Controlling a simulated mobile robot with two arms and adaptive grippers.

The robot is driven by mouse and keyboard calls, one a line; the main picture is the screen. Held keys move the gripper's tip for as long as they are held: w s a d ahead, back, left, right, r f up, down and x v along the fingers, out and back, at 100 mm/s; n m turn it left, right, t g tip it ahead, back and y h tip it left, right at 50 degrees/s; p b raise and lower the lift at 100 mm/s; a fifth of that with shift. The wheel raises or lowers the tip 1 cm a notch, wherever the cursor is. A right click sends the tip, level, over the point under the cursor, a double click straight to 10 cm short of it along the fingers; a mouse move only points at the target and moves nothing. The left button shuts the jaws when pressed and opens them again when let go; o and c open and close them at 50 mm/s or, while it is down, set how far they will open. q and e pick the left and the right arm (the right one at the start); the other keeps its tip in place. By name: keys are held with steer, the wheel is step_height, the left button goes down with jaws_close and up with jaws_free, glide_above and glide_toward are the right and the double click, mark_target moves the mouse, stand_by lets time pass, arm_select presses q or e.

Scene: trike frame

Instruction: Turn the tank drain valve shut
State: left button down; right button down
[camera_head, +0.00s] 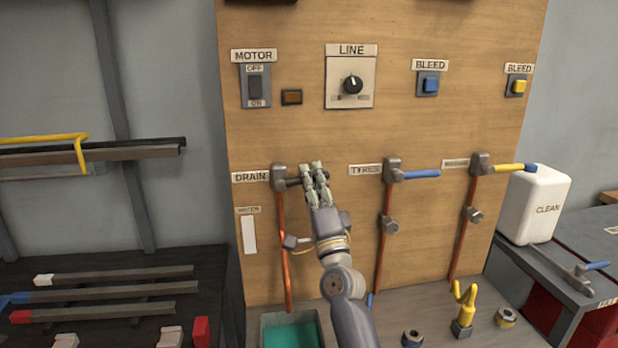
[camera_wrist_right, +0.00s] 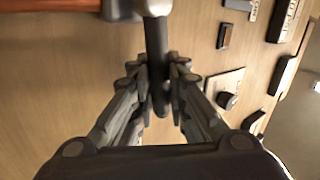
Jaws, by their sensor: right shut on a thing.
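The drain valve (camera_head: 279,178) is a grey body on the wooden panel, right of the DRAIN label (camera_head: 250,177), with a copper pipe (camera_head: 282,240) running down from it. Its dark lever points right, level like the handles of the two valves beside it. My right gripper (camera_head: 315,178) reaches up from below and is shut on the lever. In the right wrist view, the fingers (camera_wrist_right: 160,85) close around the dark lever (camera_wrist_right: 156,40), which comes from the valve body at the top. The fingers hide part of the lever in the head view. My left gripper is not in view.
The TYRES valve (camera_head: 393,170) with a blue handle and another valve (camera_head: 481,164) with a yellow handle are to the right. Switches, a dial (camera_head: 352,85) and buttons sit above. A green-filled tray (camera_head: 291,332) stands below the drain pipe. A white CLEAN jug (camera_head: 535,203) is at right.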

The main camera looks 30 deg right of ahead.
steer(key=shift+f+m+h, duration=0.35)
steer(key=shift+m+h, duration=0.2)
steer(key=shift+m, duration=0.2)
steer(key=shift+f+m+h, duration=0.3)
steer(key=shift+m+h, duration=0.25)
steer(key=shift+m, duration=0.2)
steer(key=c, duration=1.5)
jaws_free()
steer(key=shift+c, duration=0.2)
steer(key=v, duration=1.2)
steer(key=shift+r, duration=0.2)
steer(key=shift+s+f+g, duration=0.1)
steer(key=shift+f+g, duration=0.05)
steer(key=shift+g, duration=0.15)
